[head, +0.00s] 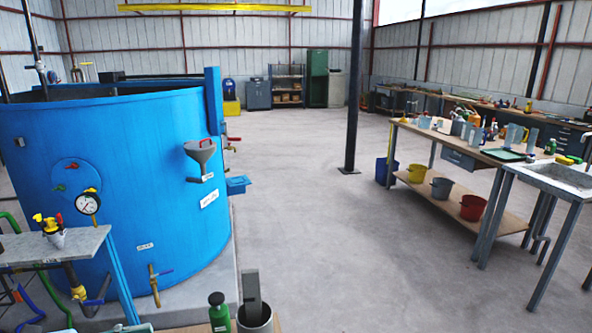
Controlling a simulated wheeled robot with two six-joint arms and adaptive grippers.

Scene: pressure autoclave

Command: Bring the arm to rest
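Neither of my grippers nor either arm can be recognised in the head view. A large blue round tank (125,190) fills the left side, with a pressure gauge (88,203), a grey funnel (201,155) and a brass tap (154,285) on its wall. At the bottom edge stand a green bottle (219,314) and a dark pot (254,322) with an upright grey piece (251,290) in it. The lower parts of both are cut off.
A workbench (455,152) with bottles and containers stands at right, coloured buckets (441,188) on its lower shelf. A sink table (566,175) is nearer. A dark post (353,95) rises mid-floor. A grey side table (60,247) is at left. The concrete floor (345,240) between is clear.

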